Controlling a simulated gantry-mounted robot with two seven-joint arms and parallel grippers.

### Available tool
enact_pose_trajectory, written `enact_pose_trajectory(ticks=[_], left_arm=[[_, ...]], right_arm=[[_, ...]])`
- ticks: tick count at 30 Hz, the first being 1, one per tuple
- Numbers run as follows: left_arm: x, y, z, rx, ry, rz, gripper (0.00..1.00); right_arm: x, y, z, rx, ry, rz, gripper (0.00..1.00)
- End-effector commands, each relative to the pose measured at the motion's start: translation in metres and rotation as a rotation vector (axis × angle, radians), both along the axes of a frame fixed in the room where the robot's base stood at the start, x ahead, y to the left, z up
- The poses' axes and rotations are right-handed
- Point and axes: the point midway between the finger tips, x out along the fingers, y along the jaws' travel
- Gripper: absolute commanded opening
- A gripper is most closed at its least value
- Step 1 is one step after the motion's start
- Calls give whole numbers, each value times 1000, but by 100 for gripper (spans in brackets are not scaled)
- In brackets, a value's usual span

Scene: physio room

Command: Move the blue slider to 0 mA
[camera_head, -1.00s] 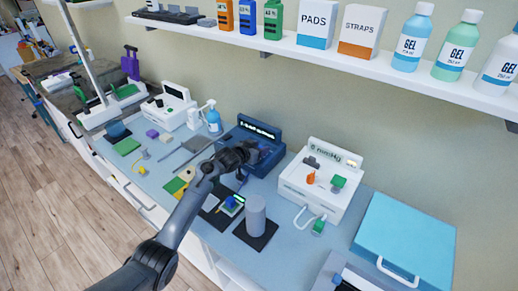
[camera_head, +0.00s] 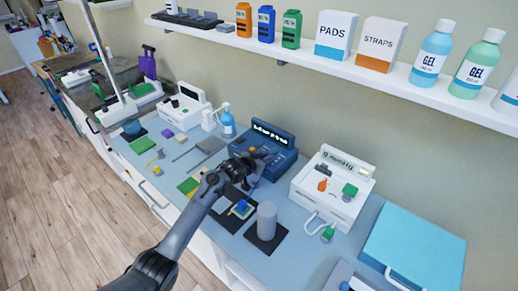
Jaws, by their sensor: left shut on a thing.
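A dark blue device (camera_head: 281,148) with a lit display (camera_head: 271,132) stands on the counter against the wall. The display text is too small to read surely. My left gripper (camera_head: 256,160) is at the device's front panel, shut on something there. The gripper hides what it holds and part of the panel, so the blue slider and its position cannot be made out. My right gripper is not in view.
A white device (camera_head: 330,200) with an orange knob and a green part stands to the right. A grey cylinder (camera_head: 266,222) stands on a black mat in front. A light-blue case (camera_head: 415,245) lies at the right. A shelf (camera_head: 350,68) with bottles and boxes hangs above.

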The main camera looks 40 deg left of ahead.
Motion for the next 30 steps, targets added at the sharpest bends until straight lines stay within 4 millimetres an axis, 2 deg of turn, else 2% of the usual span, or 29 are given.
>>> enact_pose_trajectory(ticks=[1, 9, 10, 15, 25, 30], left_arm=[[-1, -7, 3, 0, 1, -9, 0], [-1, -8, 1, 0, -2, -11, 0], [-1, -8, 1, 0, -2, -11, 23], [-2, -8, 1, -1, -1, -9, 47], [-3, -8, 1, -1, 1, -9, 47], [-14, -7, 6, -1, 0, -8, 47]], right_arm=[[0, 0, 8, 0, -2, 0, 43], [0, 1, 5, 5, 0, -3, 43], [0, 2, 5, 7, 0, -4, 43], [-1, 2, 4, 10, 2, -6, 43], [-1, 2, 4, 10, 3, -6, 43], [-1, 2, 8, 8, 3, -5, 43]])
